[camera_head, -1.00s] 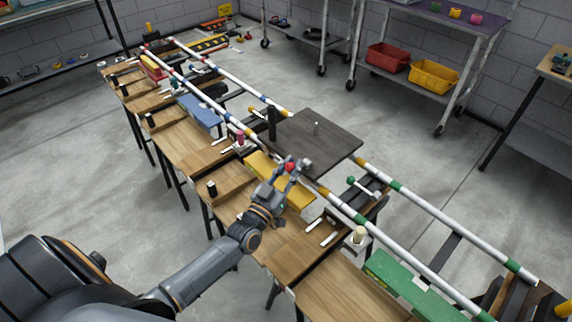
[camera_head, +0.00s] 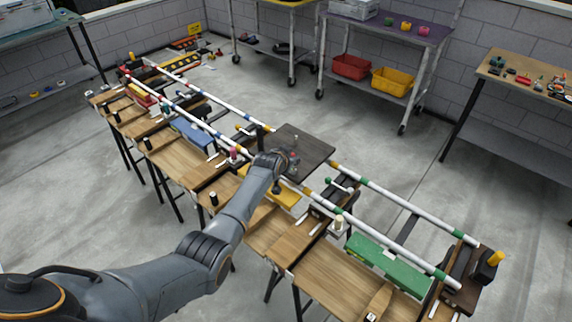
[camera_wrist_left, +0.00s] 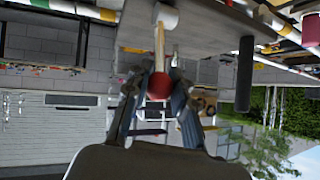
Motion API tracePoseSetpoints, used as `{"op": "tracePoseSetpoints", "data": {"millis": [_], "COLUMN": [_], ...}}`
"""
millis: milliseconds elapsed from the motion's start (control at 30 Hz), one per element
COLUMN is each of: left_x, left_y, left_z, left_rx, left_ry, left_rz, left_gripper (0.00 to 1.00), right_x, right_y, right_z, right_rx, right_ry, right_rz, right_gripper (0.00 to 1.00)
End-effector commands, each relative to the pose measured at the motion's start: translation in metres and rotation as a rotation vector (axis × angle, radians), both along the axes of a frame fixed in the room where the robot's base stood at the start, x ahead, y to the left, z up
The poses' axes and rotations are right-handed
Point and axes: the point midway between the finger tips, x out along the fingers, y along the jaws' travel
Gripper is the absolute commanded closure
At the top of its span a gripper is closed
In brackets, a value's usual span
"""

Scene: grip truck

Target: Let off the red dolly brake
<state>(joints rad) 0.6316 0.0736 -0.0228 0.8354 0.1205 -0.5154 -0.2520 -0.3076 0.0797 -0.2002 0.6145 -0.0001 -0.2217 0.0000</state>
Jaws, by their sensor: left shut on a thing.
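The dolly is a dark flat platform (camera_head: 312,147) lying across the two striped rails. In the left wrist view a red ball knob (camera_wrist_left: 157,86) sits at the end of a thin tan lever (camera_wrist_left: 159,48), which runs from a white round hub (camera_wrist_left: 166,16) by the platform's grey underside or edge (camera_wrist_left: 205,30). My left gripper (camera_head: 292,164) is at the near edge of the platform; in the wrist view its fingers (camera_wrist_left: 157,90) are closed on both sides of the red knob. In the head view the arm and fingers mostly hide the knob. My right gripper is not in view.
A black upright post (camera_head: 262,136) stands at the platform's left corner. A yellow block (camera_head: 284,196) lies under my left wrist. A green block (camera_head: 388,264) and a green-knobbed lever (camera_head: 328,181) are to the right. Open floor (camera_head: 390,175) lies beyond the rails.

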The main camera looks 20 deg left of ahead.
Motion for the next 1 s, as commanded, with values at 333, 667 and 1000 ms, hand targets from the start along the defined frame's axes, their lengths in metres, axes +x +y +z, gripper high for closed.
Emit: {"op": "tracePoseSetpoints", "data": {"millis": [333, 667, 1000], "left_x": [0.014, 0.016, 0.016], "left_y": [-0.004, -0.004, -0.004], "left_z": [0.002, 0.001, 0.002], "left_rx": [0.049, 0.061, 0.062], "left_ry": [0.146, 0.177, 0.176], "left_rz": [0.001, 0.001, 0.000], "left_gripper": [1.00, 1.00, 0.61], "right_x": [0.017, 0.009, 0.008], "right_y": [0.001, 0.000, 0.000], "right_z": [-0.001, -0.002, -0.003], "right_rx": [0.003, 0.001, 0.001], "right_ry": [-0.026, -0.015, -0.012], "right_rz": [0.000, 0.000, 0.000], "right_gripper": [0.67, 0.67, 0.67]}}
